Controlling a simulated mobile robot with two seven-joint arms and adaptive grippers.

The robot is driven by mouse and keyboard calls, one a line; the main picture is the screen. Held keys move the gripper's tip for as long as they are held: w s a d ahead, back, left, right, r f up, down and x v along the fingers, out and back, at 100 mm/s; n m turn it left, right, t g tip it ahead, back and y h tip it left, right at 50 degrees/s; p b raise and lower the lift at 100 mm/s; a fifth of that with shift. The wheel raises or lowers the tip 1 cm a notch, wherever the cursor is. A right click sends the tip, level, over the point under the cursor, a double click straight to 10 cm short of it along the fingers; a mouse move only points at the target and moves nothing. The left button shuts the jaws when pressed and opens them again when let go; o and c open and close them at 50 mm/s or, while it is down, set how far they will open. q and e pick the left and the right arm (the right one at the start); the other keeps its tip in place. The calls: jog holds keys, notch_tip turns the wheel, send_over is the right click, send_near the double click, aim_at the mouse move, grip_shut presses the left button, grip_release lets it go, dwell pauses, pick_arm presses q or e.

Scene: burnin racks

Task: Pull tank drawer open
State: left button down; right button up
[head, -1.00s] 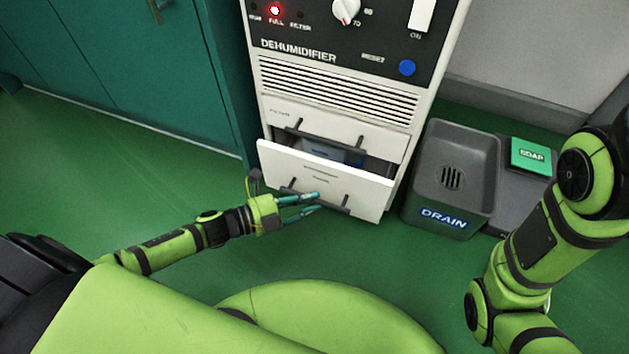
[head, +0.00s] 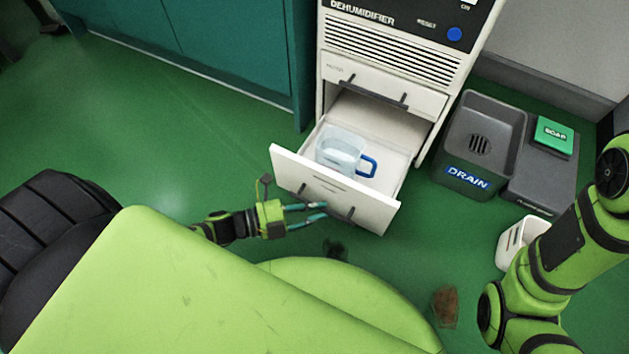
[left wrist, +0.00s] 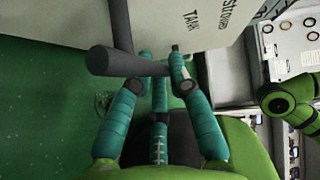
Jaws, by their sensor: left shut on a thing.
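The tank drawer (head: 376,214) of the white dehumidifier stands well out from the cabinet, its inside visible from above. A clear tank (head: 338,147) with a blue handle (head: 368,163) sits upright in it. My left gripper (head: 322,211) is shut on the dark bar handle of the drawer front. In the left wrist view its teal fingers (left wrist: 160,70) close around the handle (left wrist: 112,62), beside the drawer front (left wrist: 160,22) with the word TANK. My right arm shows at the right of the head view, but its gripper is out of view.
A shut upper drawer (head: 365,88) sits above. A white container (head: 517,240) is partly behind my right arm. A teal cabinet (head: 235,45) is at left. Green floor lies clear left of the drawer.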

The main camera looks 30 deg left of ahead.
dwell(0.3)
pick_arm(q)
jog(key=c, duration=1.1)
grip_release()
jog(key=shift+c, duration=0.2)
jog(key=shift+s+a, duration=0.1)
jog(key=v, duration=1.1)
jog(key=shift+s+a, duration=0.25)
jog(key=shift+s, duration=0.05)
